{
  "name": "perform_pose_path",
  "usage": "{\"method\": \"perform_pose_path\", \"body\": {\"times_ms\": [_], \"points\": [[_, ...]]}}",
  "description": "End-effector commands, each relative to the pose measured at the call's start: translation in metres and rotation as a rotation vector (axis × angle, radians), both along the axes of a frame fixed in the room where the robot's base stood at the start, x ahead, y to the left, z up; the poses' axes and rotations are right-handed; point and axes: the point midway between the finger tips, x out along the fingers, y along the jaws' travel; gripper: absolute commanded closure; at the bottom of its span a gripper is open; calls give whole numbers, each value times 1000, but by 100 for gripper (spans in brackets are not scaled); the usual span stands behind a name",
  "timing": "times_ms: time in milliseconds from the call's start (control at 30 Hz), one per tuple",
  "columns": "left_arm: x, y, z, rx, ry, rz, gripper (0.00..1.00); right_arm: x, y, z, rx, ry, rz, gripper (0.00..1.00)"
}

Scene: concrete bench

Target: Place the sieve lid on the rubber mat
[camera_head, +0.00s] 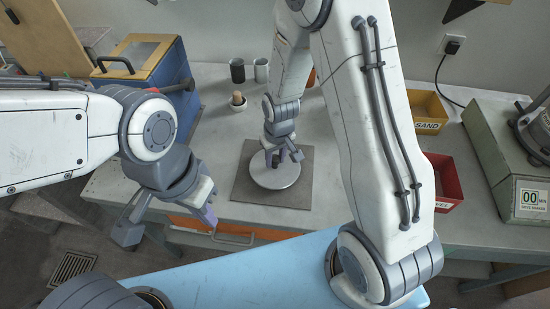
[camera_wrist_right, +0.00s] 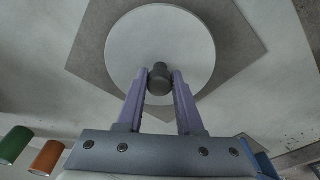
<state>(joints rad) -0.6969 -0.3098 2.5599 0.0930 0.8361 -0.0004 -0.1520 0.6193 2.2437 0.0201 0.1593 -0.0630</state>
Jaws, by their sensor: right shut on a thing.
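The sieve lid (camera_head: 275,174) is a round, pale metal disc with a dark knob on top. It is over the grey rubber mat (camera_head: 244,186) on the bench, within the mat's outline in the head view. In the right wrist view the lid (camera_wrist_right: 160,30) and its knob (camera_wrist_right: 159,78) lie at the fingertips, with the mat (camera_wrist_right: 92,55) behind. My right gripper (camera_head: 283,154) is shut on the knob from above. I cannot tell whether the lid touches the mat. My left gripper (camera_head: 172,222) is open and empty in front of the bench's front edge.
A yellow SAND bin (camera_head: 428,108), a red bin (camera_head: 446,184) and a green sieve shaker (camera_head: 500,160) stand on the right. A blue box (camera_head: 150,65), two cups (camera_head: 237,71) and a mortar with pestle (camera_head: 237,102) stand behind. The bench left of the mat is clear.

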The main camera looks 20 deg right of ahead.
Motion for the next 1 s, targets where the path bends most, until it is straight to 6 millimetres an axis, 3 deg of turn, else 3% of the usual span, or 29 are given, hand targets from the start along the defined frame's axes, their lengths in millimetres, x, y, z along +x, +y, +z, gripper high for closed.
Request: {"method": "perform_pose_path", "body": {"times_ms": [400, 433, 500, 833, 1000], "points": [[0, 0, -2, 0, 0, 0, 100, 1, 0, -9, 0, -2, 0, 100], [0, 0, -2, 0, 0, 0, 100, 0, 0, -9, 0, -2, 0, 60], [0, 0, -1, 0, 0, 0, 100, 0, 0, -8, 0, -2, 0, 34], [0, 0, 0, 0, 0, 0, 100, 0, -1, -6, 0, -2, 0, 34], [0, 0, 1, 0, 0, 0, 100, 0, -1, 10, 1, -6, -1, 34]]}}
